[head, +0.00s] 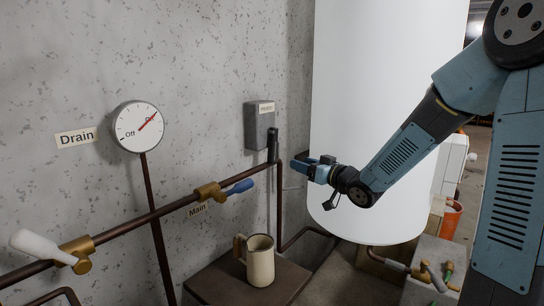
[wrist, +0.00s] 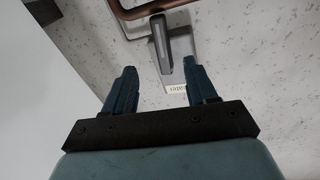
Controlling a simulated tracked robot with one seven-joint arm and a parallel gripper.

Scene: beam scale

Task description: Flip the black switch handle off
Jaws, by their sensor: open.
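The black switch handle (head: 272,146) is on the right side of a grey switch box (head: 258,122) on the wall and hangs down past the box's lower edge. In the wrist view the handle (wrist: 162,45) lies between the lines of the two fingers, beyond their tips, with part of the box (wrist: 183,48) behind it. My gripper (head: 298,164) is open and empty, just right of the handle's lower end in the head view. In the wrist view my gripper (wrist: 160,68) shows both blue fingers apart. I see no contact with the handle.
A white tank (head: 385,70) stands close behind my gripper. Brown pipes (head: 155,213) run below the box, with a blue-handled valve (head: 238,187) and a white-handled valve (head: 40,246). A mug (head: 260,264) stands on a brown block (head: 213,289). A dial gauge (head: 138,127) is at left.

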